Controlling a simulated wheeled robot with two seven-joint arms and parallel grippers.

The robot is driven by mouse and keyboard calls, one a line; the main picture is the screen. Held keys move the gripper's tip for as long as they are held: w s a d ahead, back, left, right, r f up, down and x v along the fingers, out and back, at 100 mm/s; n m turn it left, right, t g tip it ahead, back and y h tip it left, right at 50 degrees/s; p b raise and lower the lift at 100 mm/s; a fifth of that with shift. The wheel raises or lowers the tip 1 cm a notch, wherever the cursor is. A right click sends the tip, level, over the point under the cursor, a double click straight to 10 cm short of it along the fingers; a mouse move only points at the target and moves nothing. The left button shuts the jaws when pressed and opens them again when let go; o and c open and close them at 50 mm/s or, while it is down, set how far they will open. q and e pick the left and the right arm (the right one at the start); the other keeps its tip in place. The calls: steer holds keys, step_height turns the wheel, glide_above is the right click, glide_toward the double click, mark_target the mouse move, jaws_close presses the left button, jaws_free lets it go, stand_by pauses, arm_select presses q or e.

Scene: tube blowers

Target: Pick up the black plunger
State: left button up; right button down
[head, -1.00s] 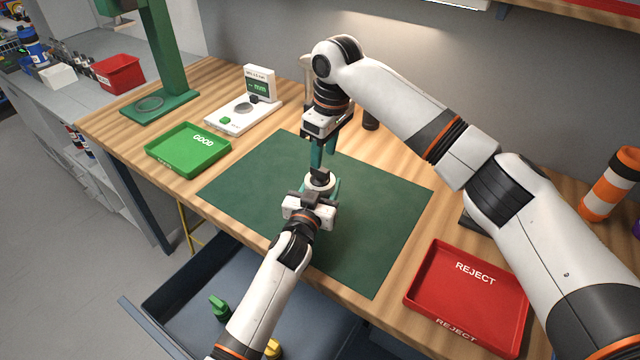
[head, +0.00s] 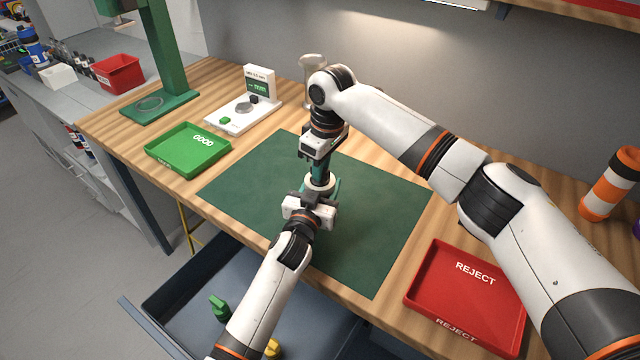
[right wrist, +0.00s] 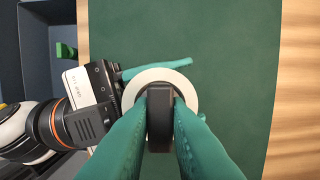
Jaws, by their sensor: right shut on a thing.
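The black plunger (right wrist: 159,118) stands in the centre of a round white part (right wrist: 185,82) in the right wrist view. My right gripper (right wrist: 160,98) has one teal finger on each side of the plunger and is shut on it from above. In the head view the right gripper (head: 321,170) points down over the white part (head: 320,187) and mostly hides the plunger. My left gripper (head: 322,190) has its teal fingers around the white part's body and appears to hold it, above the green mat (head: 375,215). The body below the white rim is hidden.
A green GOOD tray (head: 187,150) lies to the left and a red REJECT tray (head: 467,310) to the right. A white gauge (head: 240,115) and a green stand (head: 160,105) are at the back left. An open drawer (head: 180,275) sits below the table's front edge. Most of the mat is clear.

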arm_select(q)
steer(key=shift+f, duration=0.1)
arm_select(e)
step_height(320, 180, up, 10)
stand_by(0.5)
arm_select(q)
steer(key=o, duration=1.2)
